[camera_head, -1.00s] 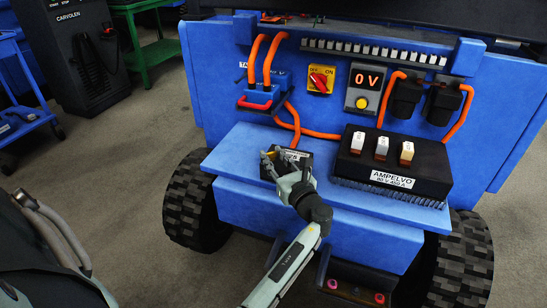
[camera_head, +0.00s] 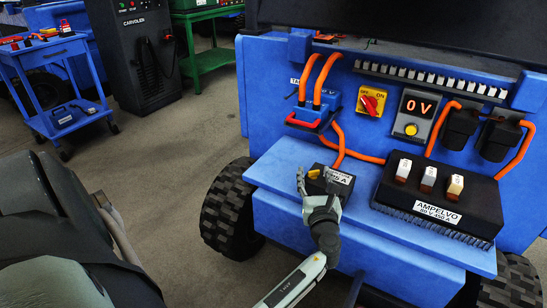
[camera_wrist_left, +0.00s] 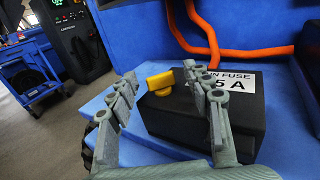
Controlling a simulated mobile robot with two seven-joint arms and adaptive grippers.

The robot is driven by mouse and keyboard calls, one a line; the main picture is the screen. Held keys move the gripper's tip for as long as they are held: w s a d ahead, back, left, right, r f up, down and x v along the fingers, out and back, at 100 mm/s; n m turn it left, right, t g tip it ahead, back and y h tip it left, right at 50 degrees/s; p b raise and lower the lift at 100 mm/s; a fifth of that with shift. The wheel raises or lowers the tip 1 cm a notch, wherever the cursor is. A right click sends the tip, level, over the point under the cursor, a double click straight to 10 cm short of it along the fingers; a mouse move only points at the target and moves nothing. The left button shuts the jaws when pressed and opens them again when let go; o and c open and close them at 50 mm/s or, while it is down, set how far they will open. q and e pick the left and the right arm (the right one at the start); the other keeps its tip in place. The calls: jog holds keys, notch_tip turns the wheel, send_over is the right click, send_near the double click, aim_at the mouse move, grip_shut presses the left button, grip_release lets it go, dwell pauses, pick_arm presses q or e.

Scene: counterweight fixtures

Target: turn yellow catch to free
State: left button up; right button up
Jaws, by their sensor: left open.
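The yellow catch (camera_wrist_left: 160,82) is a small knob on the left part of the black fuse box (camera_wrist_left: 185,125), which bears a white label ending in "5 A". The catch also shows in the head view (camera_head: 314,174), on the box (camera_head: 345,182) on the blue ledge. My left gripper (camera_head: 317,178) is open in front of the box. In the left wrist view its fingers (camera_wrist_left: 162,88) stand to either side of the catch, with the right finger covering part of the box and label. I cannot tell whether either finger touches the catch. My right gripper is not in view.
A black AMPELVO unit (camera_head: 438,197) with three switches stands right of the fuse box. Orange cables (camera_head: 370,158) run behind. A red switch (camera_head: 370,103), a 0 V display (camera_head: 415,112) and a red-handled connector (camera_head: 303,122) sit on the blue panel. A blue cart (camera_head: 62,85) stands far left.

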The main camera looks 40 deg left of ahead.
pick_arm(q)
jog(key=m+t+h, duration=0.1)
jog(key=m+h, duration=0.1)
jog(key=m+t+h, duration=0.1)
jog(key=shift+s+a+t+h, duration=0.25)
jog(key=shift+a+t+h, duration=0.05)
jog(key=m+t+h, duration=0.1)
jog(key=m+h, duration=0.1)
jog(key=h, duration=0.1)
jog(key=shift+a+f+m+t+h+b, duration=0.15)
jog(key=shift+m+t+h+b, duration=0.15)
jog(key=shift+t+b, duration=0.1)
jog(key=shift+s+m+h, duration=0.15)
jog(key=shift+m+h, duration=0.35)
jog(key=shift+h, duration=0.3)
jog(key=b+v, duration=0.1)
jog(key=v, duration=0.6)
jog(key=s+a+f+n+g+y, duration=0.1)
jog(key=s+f+n+g+y, duration=0.2)
jog(key=n, duration=0.5)
jog(key=s+a+f+n+g, duration=0.2)
jog(key=f+n, duration=0.4)
jog(key=n, duration=0.2)
jog(key=s+d+f+n+g+h, duration=0.4)
jog(key=s+d+f+n+g, duration=0.3)
jog(key=s+f+n, duration=0.5)
jog(key=shift+d+f+n+g+b, duration=0.3)
jog(key=shift+d+f+n+b, duration=0.05)
jog(key=shift+d+f+n, duration=0.55)
jog(key=shift+s, duration=0.1)
